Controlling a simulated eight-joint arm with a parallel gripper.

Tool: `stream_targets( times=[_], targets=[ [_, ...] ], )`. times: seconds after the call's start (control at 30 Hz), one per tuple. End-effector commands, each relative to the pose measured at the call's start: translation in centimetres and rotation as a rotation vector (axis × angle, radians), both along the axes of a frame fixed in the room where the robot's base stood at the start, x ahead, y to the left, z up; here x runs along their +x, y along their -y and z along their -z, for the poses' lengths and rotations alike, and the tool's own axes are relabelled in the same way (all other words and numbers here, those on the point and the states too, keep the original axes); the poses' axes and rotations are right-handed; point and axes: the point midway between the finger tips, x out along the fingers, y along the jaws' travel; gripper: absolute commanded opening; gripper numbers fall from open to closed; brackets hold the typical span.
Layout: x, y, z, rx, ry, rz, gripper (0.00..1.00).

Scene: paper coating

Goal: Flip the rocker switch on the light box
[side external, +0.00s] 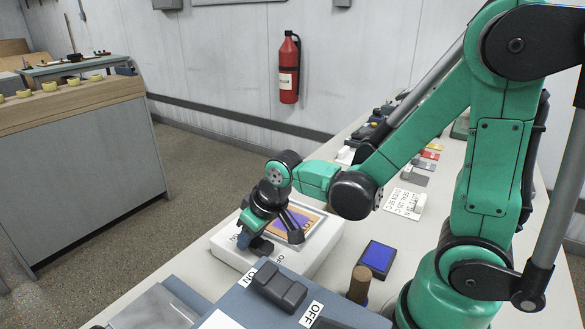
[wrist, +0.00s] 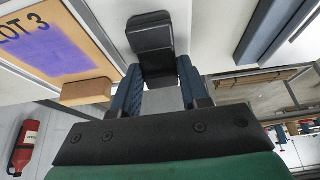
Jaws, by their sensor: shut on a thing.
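The white light box (side external: 318,258) stands on the bench, with an orange-bordered sheet (side external: 318,216) bearing a purple patch on top. The sheet also shows in the wrist view (wrist: 85,25), reading "LOT 3". The light box's dark rocker switch (side external: 262,247) sits at its near left side, between small printed labels. My gripper (side external: 250,236) is down at this switch. In the wrist view, the rocker switch (wrist: 152,38) reaches between the blue ribbed finger pads of my gripper (wrist: 160,84), which is shut on it. My gripper partly hides the switch.
A blue-grey box (side external: 240,303) in front carries a larger dark rocker (side external: 280,287) marked ON and OFF. A blue-topped block (side external: 377,259) and a brown cylinder (side external: 359,284) stand right of the light box. Cards and several small items line the bench behind.

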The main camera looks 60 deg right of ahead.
Motion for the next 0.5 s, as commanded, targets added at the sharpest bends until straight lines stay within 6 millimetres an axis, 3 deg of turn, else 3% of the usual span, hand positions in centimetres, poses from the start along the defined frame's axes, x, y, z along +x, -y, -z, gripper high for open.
stream_targets(
  times=[0.07, 0.1, 0.2, 0.5],
  targets=[
    [0.03, -0.01, -0.01, 0.0, 0.001, 0.0, 0.0],
    [0.03, -0.01, -0.01, 0.0, 0.001, 0.0, 0.48],
    [0.02, -0.01, -0.01, 0.0, 0.0, 0.0, 0.71],
    [0.0, 0.0, -0.05, 0.0, -0.002, 0.0, 0.71]
  ],
)
